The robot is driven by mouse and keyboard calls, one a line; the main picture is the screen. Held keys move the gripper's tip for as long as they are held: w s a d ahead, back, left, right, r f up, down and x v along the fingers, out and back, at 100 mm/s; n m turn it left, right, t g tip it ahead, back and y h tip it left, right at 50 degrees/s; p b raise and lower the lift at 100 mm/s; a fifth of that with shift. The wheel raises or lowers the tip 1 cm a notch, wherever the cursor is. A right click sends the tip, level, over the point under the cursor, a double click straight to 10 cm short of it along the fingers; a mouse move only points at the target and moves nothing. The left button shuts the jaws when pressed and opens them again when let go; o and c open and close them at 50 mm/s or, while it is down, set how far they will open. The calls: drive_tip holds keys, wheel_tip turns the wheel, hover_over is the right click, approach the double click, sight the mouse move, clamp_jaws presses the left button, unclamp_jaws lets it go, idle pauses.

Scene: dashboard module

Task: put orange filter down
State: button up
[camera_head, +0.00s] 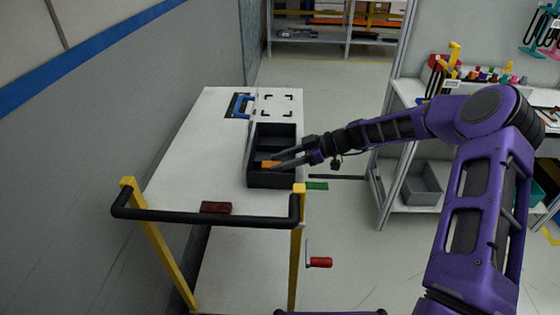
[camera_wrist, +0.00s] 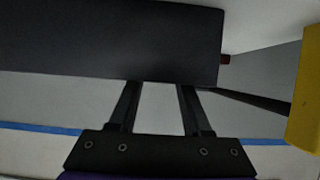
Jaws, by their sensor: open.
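The orange filter (camera_head: 268,164) shows as a small orange patch inside the black compartment tray (camera_head: 272,181), in the part nearer the cart handle. My gripper (camera_head: 276,159) reaches in from the right, with its fingertips over the tray and right beside the filter. The fingers are apart. In the wrist view, my gripper (camera_wrist: 158,88) has its two fingers spread, with the tips meeting the edge of a dark wall, probably the tray (camera_wrist: 110,45). The filter is not visible there, so I cannot tell whether it touches the fingers or rests fully on the tray floor.
The tray stands on a white cart (camera_head: 190,160) with a black handle (camera_head: 205,216). A dark red block (camera_head: 216,207) lies near the handle, and a blue-handled item (camera_head: 241,105) at the far end. A grey bin (camera_head: 421,184) sits on the right shelf. The cart's left half is clear.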

drive_tip(key=v, duration=1.2)
